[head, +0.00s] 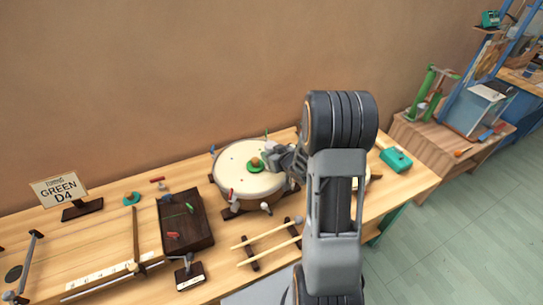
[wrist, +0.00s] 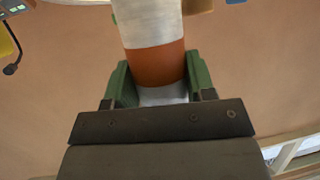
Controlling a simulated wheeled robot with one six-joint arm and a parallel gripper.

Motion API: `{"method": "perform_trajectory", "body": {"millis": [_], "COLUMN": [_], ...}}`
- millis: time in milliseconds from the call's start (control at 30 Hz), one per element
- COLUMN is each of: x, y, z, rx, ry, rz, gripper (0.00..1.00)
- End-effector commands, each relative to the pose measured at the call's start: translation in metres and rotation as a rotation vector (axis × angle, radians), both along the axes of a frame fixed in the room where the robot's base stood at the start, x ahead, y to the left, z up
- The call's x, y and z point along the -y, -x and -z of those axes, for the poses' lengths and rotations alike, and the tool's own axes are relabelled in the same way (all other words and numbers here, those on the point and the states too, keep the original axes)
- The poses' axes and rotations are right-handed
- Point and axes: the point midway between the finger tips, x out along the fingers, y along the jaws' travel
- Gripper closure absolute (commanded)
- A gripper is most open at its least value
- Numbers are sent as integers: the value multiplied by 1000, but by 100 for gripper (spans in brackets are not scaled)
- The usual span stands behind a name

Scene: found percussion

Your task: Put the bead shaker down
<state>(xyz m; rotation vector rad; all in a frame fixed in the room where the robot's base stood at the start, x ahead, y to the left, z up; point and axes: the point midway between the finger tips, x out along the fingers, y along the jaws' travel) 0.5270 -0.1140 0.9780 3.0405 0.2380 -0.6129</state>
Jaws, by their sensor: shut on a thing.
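The bead shaker (wrist: 155,28), as I take it, is a white cylinder with an orange-brown band in the wrist view. My gripper (wrist: 160,88) is shut on it, with a green finger on either side. The shaker's far end runs out of the top of that view. In the head view my gripper reaches left over the round cream drum (head: 235,180). A small green shape with a brown knob shows there above the drumhead; I cannot tell whether it is the fingers and shaker or a separate thing.
A dark wooden box (head: 187,222) and two pale sticks (head: 266,249) lie on the table left of my arm. A "GREEN D4" sign (head: 62,190) stands at the left. A teal box (head: 396,159) sits near the right end. Bare wood shows at the right end.

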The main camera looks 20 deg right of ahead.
Motion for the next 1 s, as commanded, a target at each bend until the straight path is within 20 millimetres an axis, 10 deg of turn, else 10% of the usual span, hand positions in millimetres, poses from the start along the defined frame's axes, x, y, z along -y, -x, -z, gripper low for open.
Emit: {"method": "perform_trajectory", "body": {"millis": [567, 600, 1000], "x": [0, 0, 0], "y": [-1, 0, 0], "z": [16, 15, 14], "rx": [3, 2, 2], "ry": [1, 1, 0], "rz": [1, 1, 0], "gripper": [76, 48, 24]}}
